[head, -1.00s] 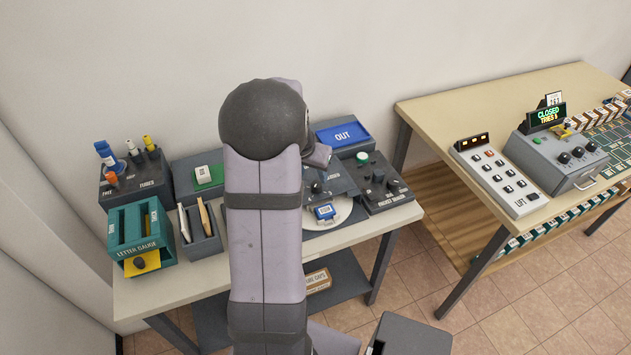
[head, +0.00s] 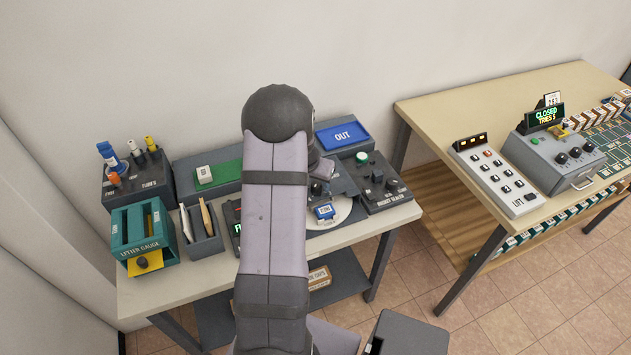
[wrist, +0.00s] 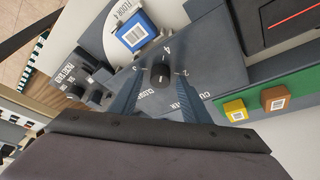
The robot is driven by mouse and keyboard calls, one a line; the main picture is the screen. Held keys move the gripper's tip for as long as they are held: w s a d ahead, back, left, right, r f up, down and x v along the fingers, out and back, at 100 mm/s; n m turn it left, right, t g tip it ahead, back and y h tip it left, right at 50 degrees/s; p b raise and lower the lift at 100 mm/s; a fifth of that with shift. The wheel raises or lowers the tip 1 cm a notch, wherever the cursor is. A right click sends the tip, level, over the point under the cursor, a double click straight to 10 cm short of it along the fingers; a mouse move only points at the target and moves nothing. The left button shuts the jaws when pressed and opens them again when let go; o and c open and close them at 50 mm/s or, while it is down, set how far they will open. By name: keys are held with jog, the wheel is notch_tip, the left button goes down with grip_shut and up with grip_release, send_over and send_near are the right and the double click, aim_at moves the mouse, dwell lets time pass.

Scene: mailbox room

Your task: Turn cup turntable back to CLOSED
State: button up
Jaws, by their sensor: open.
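The cup turntable's black knob (wrist: 160,76) stands on a grey panel marked 4, 2 and CLOSED. Its pale pointer line shows, but I cannot tell exactly which mark it points to. The white turntable disc (wrist: 113,50) carries a blue block (wrist: 135,36) with a white label. In the head view the knob (head: 316,189) and blue block (head: 325,212) sit just right of my arm. My gripper (wrist: 158,85) is open, its fingers on either side of the knob; contact is unclear. The head view mostly hides the fingers behind my arm.
A green strip (wrist: 285,98) holds yellow and brown blocks in the wrist view. The letter gauge (head: 142,235) is at the left. A second table (head: 430,110) stands right.

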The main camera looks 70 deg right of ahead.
grip_shut()
jog(key=shift+r+p, duration=0.1)
jog(key=shift+p, duration=0.2)
